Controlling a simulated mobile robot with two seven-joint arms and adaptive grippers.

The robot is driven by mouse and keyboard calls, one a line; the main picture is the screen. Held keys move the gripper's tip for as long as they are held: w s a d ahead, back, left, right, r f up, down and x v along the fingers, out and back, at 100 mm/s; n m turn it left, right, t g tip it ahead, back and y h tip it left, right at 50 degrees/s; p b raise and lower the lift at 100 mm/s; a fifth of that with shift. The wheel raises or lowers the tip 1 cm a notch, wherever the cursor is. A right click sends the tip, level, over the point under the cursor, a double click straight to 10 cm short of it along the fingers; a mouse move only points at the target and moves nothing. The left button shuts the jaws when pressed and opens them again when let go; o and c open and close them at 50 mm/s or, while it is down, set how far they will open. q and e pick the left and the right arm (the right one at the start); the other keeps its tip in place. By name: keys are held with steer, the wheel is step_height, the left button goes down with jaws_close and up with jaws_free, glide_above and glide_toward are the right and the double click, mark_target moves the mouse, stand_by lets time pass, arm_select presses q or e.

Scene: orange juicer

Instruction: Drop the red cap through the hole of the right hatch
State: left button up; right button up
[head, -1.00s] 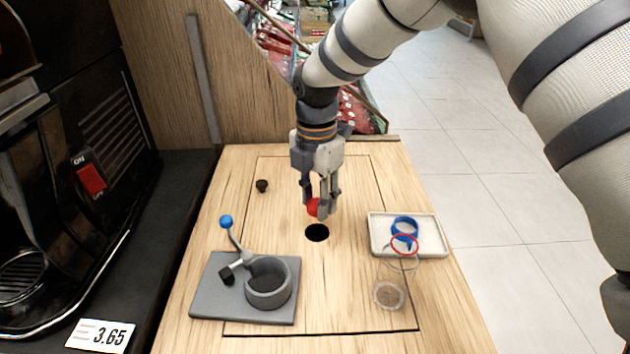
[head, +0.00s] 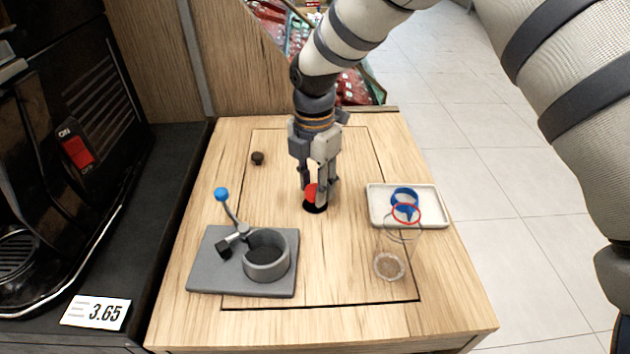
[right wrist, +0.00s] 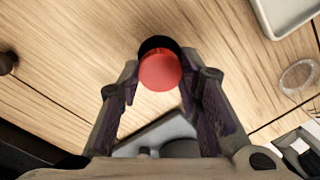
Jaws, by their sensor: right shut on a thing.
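The red cap (head: 310,191) is between the fingertips of my right gripper (head: 318,194), which is shut on it. The cap is just above the round dark hole (head: 315,208) in the wooden hatch (head: 345,255). The fingers and cap cover part of the hole. In the right wrist view the cap (right wrist: 160,72) is between the fingers of the right gripper (right wrist: 162,85) and overlaps most of the hole (right wrist: 157,43), leaving a dark crescent at its top. How far the cap is above the hole is hard to tell. My left gripper is out of view.
A grey press (head: 265,256) with a blue-knobbed lever stands on the hatch's left. A pale tray (head: 435,207) with a blue piece (head: 405,199) and a clear, red-rimmed glass (head: 390,265) are at right. A small dark knob (head: 257,158) is at the back left.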

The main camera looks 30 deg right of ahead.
steer(key=shift+f, duration=0.55)
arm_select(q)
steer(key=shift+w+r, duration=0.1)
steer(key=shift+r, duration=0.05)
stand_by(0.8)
arm_select(e)
steer(key=o, duration=0.8)
steer(key=shift+o, duration=0.4)
steer(key=shift+o, duration=1.3)
steer(key=shift+r+p, duration=1.2)
steer(key=shift+r, duration=2.4)
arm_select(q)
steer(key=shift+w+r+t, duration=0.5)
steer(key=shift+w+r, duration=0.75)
arm_select(e)
steer(key=shift+f, duration=0.1)
